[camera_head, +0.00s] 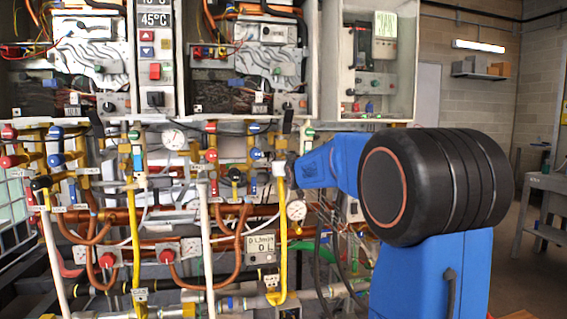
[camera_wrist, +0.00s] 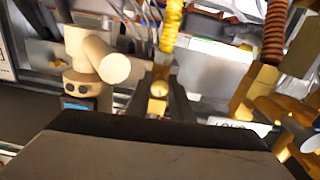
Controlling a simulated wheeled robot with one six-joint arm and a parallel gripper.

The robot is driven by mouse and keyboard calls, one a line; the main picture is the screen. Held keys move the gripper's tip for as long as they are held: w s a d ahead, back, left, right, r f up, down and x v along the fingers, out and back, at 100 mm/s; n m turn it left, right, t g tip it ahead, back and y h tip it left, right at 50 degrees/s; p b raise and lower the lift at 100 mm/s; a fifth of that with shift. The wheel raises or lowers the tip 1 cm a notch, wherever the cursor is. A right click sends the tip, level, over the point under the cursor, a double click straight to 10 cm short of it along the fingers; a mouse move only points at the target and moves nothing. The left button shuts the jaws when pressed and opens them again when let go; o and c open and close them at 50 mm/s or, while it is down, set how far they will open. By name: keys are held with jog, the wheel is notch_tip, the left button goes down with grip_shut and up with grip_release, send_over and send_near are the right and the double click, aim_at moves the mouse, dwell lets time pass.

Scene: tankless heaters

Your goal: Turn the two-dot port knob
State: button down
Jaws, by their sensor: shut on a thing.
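In the wrist view, the dark fingers of my gripper (camera_wrist: 158,98) are closed around a small brass knob-like fitting (camera_wrist: 158,89), below a yellow ribbed hose (camera_wrist: 171,25). A two-dot mark is not readable on this fitting. Left of the fingers, a beige valve-like part (camera_wrist: 84,58) has two dark round marks on its front and a blue patch below. In the head view, my gripper (camera_head: 284,170) reaches the pipework beside a white-topped yellow pipe. The held part is too small to make out there.
Copper and yellow pipes, gauges (camera_head: 174,139) and red and blue valve handles crowd the area around my gripper. Open heater cabinets (camera_head: 375,60) hang above. A brass fitting (camera_wrist: 262,88) with a copper-coloured hose stands right of the fingers. Open floor and a grey bench (camera_head: 545,183) lie at right.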

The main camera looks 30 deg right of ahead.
jog(key=n, duration=0.4)
jog(key=shift+n, duration=0.4)
jog(key=n, duration=0.3)
jog(key=shift+n, duration=0.3)
jog(key=n, duration=0.3)
jog(key=shift+n, duration=2)
jog(key=c, duration=1.6)
grip_release()
jog(key=shift+o, duration=0.2)
jog(key=shift+s, duration=0.15)
